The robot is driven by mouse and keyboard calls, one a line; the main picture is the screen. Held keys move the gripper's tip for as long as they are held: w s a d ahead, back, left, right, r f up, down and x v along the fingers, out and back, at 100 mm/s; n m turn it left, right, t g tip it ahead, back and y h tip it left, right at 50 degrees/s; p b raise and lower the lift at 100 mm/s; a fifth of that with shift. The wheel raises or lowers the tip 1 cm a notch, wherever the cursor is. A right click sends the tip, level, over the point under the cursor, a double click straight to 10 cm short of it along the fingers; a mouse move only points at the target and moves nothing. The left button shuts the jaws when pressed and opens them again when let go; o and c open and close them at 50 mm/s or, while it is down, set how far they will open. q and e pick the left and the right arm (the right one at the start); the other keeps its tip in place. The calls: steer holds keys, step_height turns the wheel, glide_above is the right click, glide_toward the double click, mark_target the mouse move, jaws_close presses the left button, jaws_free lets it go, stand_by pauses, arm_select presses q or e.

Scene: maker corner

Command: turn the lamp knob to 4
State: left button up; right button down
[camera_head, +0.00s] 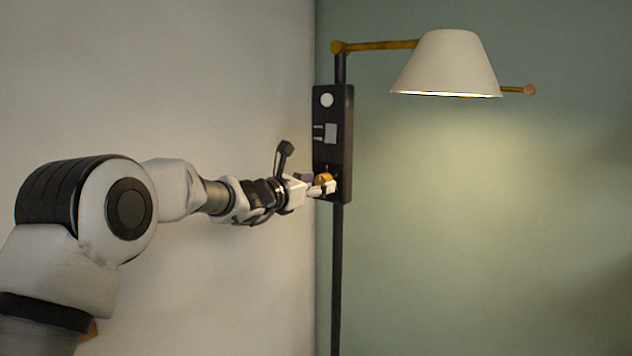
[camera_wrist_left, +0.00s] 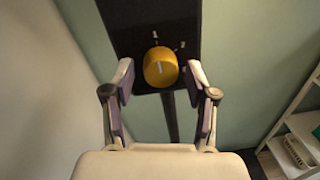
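The lamp (camera_head: 446,66) has a cream shade that is lit, on a brass arm and a dark pole. Its dark control panel (camera_head: 333,120) carries a round white disc, a light grey square and, low down, the yellow knob (camera_head: 323,178). In the left wrist view the knob (camera_wrist_left: 160,67) has a pale pointer line and small white marks around it; no numbers are readable. My left gripper (camera_head: 322,188) is at the knob. Its fingers (camera_wrist_left: 160,75) stand apart on both sides of the knob, with gaps visible. My right gripper is out of view.
A pale wall (camera_head: 200,80) is close on the left, and a green wall (camera_head: 480,220) lies behind the lamp. The left wrist view shows white shelves (camera_wrist_left: 297,135) at the right. Free room lies below the shade.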

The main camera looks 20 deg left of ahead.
arm_select(q)
steer(key=c, duration=0.7)
steer(key=shift+c, duration=0.2)
